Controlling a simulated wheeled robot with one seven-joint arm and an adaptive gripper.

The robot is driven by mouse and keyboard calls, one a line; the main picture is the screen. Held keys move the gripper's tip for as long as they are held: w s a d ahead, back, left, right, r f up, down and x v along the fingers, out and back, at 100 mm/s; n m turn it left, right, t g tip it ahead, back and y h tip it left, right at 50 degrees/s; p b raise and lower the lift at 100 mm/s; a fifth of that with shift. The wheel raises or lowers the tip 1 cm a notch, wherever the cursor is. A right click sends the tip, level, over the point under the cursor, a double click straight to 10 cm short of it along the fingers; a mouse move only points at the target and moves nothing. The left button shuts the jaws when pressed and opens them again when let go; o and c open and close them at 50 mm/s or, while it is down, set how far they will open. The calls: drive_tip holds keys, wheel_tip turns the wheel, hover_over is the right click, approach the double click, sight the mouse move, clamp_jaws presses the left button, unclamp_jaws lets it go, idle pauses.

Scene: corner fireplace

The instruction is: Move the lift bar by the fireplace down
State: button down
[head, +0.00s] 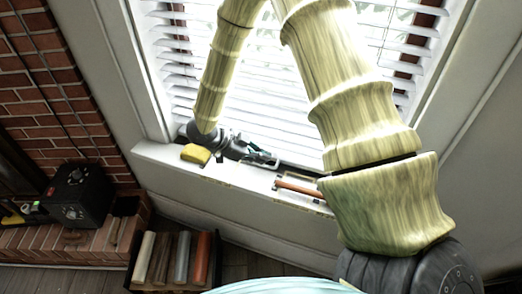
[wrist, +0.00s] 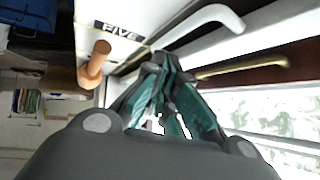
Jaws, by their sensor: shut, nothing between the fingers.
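A brass-coloured bar (wrist: 240,66) on a brown wooden strip beside the window is in the wrist view, right of my gripper's fingertips. A white curved handle (wrist: 205,22) is just beyond the fingertips. I cannot tell for certain which of the two is the lift bar. My gripper (wrist: 165,72) is shut and empty, with its dark and green fingers close together. Whether it touches either one is unclear. In the head view my gripper (head: 264,158) is low in front of the window blinds, just above the sill. I cannot make out the bar clearly there.
The white sill (head: 240,181) holds a yellow block (head: 196,154) and an orange-handled tool (head: 300,190). A black box (head: 78,196) stands on the brick hearth (head: 85,240). A crate (head: 140,273) of long rolls stands below. A wooden peg (wrist: 96,62) shows left of my gripper.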

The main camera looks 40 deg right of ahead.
drive_tip(key=r+v, duration=0.1)
drive_tip(key=v, duration=1)
drive_tip(key=shift+r, duration=0.35)
